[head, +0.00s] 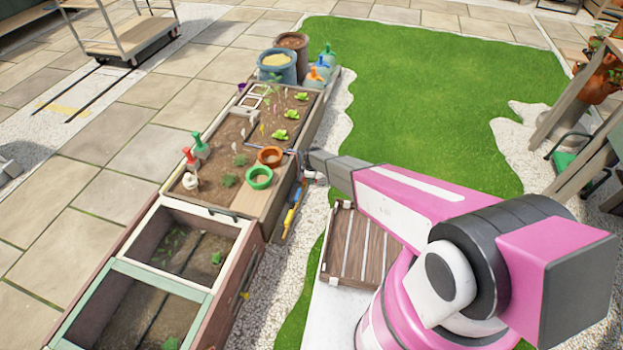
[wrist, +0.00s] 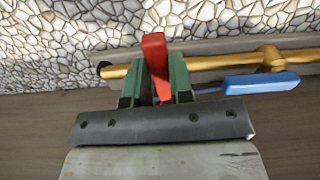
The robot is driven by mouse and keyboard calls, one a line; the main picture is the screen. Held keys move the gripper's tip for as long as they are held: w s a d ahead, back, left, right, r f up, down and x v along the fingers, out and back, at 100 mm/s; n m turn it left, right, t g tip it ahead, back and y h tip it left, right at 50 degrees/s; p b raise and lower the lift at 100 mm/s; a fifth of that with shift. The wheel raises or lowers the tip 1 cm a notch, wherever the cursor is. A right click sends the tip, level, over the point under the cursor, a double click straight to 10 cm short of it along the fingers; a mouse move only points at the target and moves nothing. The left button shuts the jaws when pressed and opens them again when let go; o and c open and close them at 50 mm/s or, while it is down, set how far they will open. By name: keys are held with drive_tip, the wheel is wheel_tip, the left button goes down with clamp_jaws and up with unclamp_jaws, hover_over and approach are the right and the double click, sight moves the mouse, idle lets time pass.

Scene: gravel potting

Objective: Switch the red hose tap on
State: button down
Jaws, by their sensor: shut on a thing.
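The red hose tap's handle (wrist: 154,52) stands up between the two green fingers of my gripper (wrist: 156,82) in the wrist view. My gripper is shut on this handle. The handle points across the brass pipe (wrist: 215,63), and the fingers hide its lower part. A blue tap handle (wrist: 262,83) sits farther right on the same pipe and lies roughly along it. In the head view my gripper (head: 311,176) is at the right side of the planter, small and partly hidden by my arm. The red tap cannot be made out there.
The wooden planter (head: 318,118) holds soil, plants, a green pot (head: 259,177) and an orange pot (head: 270,156). Yellow and blue items (head: 291,213) hang along its right side. A slatted wooden crate (head: 352,246) stands below my arm. Open lawn (head: 430,90) lies behind.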

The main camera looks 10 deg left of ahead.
drive_tip(key=shift+s+m, duration=0.15)
drive_tip(key=shift+m, duration=0.35)
drive_tip(key=c, duration=1)
unclamp_jaws()
drive_tip(key=shift+r, duration=0.15)
wheel_tip(320, 180, up, 10)
drive_tip(key=shift+r, duration=0.25)
